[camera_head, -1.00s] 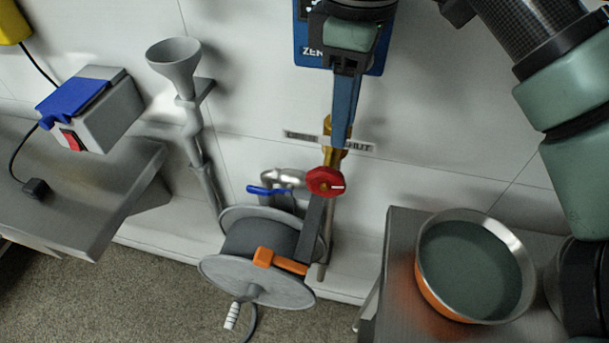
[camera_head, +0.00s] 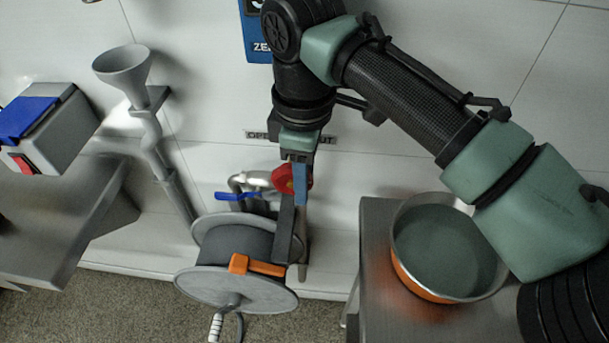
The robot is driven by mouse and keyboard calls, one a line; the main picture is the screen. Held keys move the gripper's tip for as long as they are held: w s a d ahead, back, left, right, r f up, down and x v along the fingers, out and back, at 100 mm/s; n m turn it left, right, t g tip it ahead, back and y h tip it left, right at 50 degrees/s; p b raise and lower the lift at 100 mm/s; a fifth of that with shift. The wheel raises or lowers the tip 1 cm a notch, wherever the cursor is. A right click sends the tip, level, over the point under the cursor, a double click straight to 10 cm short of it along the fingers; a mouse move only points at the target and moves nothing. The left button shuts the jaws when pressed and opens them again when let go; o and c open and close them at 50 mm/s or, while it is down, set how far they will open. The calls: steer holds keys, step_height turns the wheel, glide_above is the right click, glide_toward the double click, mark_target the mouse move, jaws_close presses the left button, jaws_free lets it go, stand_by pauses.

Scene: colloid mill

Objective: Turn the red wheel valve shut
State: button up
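The red wheel valve (camera_head: 283,178) sits on the pipe at the wall, just above the hose reel. My gripper (camera_head: 300,200) points down from above, and its blue finger covers the right part of the wheel. I cannot tell whether it touches the wheel. The fingers are seen edge-on, so their opening does not show. A label (camera_head: 258,135) with "OPEN" on its left and the end of "SHUT" on its right is on the wall behind the gripper, partly hidden. The wheel's white mark is not visible.
A blue-handled lever valve (camera_head: 236,196) is left of the wheel. The hose reel (camera_head: 240,285) with an orange clip (camera_head: 252,266) is below. A grey funnel (camera_head: 124,68) stands at left. An orange-sided bowl (camera_head: 420,291) stands on a metal table (camera_head: 372,225) at right, under my arm.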

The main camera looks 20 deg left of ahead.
jaws_close()
stand_by(0.3)
steer(key=shift+g+y+p, duration=0.3)
steer(key=shift+y+p, duration=0.4)
steer(key=shift+f+y+p, duration=0.25)
steer(key=shift+y+p, duration=0.2)
steer(key=shift+y, duration=0.45)
